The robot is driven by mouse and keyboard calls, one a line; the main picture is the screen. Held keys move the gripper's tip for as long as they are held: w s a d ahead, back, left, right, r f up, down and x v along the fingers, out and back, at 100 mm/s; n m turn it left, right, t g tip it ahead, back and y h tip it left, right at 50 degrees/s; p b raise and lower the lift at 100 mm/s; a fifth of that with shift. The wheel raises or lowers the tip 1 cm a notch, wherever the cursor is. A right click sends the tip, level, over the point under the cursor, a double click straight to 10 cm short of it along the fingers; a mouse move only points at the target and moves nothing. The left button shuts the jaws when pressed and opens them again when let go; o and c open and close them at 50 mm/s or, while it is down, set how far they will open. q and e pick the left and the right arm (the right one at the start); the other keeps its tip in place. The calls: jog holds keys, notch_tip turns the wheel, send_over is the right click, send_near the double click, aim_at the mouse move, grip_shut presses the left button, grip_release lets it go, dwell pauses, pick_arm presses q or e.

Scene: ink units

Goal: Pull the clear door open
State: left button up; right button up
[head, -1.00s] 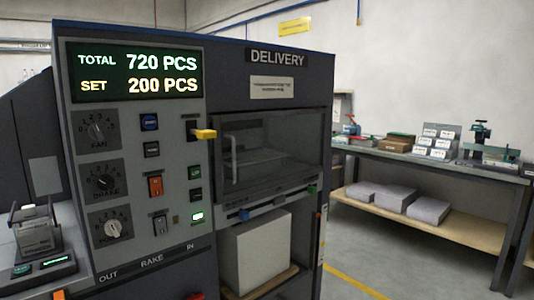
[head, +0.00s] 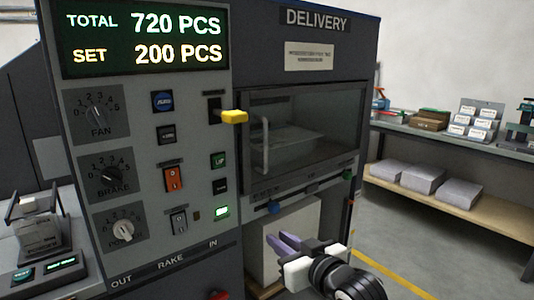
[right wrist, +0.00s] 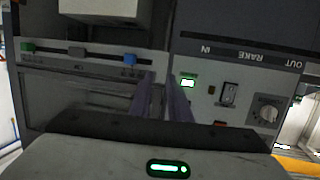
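The clear door (head: 325,125) is a dark-framed see-through panel under the DELIVERY label, and it looks shut. Its pale vertical bar handle (head: 265,146) is near the door's left edge. My right gripper (head: 284,240) is below the door, in front of the white stack, apart from the handle. Its two purple fingers stand apart with nothing between them; they also show in the right wrist view (right wrist: 160,98), which sees the machine upside down. The door (right wrist: 85,98) is partly hidden there by my gripper body. My left gripper is out of view.
A yellow lever (head: 234,116) sticks out left of the door. The control panel (head: 140,150) has knobs and switches. A white stack (head: 283,235) fills the bay below. A side bench (head: 470,145) holds several items at the right.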

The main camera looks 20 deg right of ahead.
aim_at(266, 145)
jog(key=w+d+r+t, duration=0.1)
jog(key=w+r, duration=0.1)
jog(key=r, duration=0.8)
jog(key=w+d+r+t, duration=0.1)
jog(key=w+r+t, duration=0.1)
jog(key=r, duration=0.7)
jog(key=w, duration=0.3)
jog(key=w+a+p, duration=0.1)
jog(key=w, duration=0.5)
jog(key=shift+w+a, duration=0.15)
jog(key=shift+a, duration=0.15)
grip_shut()
